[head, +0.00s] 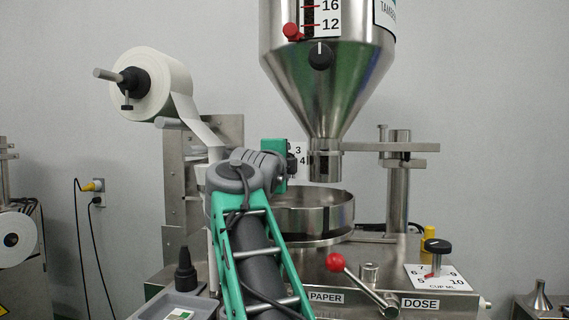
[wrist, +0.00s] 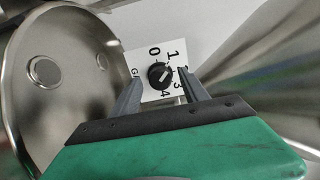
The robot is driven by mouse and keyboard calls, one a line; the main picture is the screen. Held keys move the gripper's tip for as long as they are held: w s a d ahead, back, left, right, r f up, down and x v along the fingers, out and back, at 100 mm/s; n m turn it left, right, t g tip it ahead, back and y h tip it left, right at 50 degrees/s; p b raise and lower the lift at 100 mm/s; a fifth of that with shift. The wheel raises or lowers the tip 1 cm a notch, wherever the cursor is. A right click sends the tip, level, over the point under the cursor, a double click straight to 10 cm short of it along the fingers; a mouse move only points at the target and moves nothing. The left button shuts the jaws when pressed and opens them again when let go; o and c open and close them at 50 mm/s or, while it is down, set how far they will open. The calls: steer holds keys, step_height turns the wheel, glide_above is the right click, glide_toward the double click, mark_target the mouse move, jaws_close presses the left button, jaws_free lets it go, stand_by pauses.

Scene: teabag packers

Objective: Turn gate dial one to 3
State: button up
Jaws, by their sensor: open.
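The gate dial is a black round knob (wrist: 160,76) on a white plate (wrist: 146,62) with 0, 1, 3 and 4 readable in the wrist view. The spot between 1 and 3 is partly covered by a finger. A pale mark on the knob seems to point up and right, roughly between 1 and the covered spot; I cannot tell exactly. My gripper (wrist: 159,82) is open, one grey finger on each side of the knob, with gaps showing. In the head view the plate (head: 301,151) shows 3 and 4 behind my gripper (head: 289,163), which hides most of the dial.
The steel hopper (head: 328,95) hangs above right of my gripper. A round steel pan (head: 325,212) lies below it. A paper roll (head: 160,85) is at left. A red-knobbed lever (head: 335,262) and a dose dial (head: 437,246) stand at front right.

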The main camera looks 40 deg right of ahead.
steer(key=v, duration=0.8)
steer(key=shift+b, duration=0.4)
steer(key=shift+d, duration=0.1)
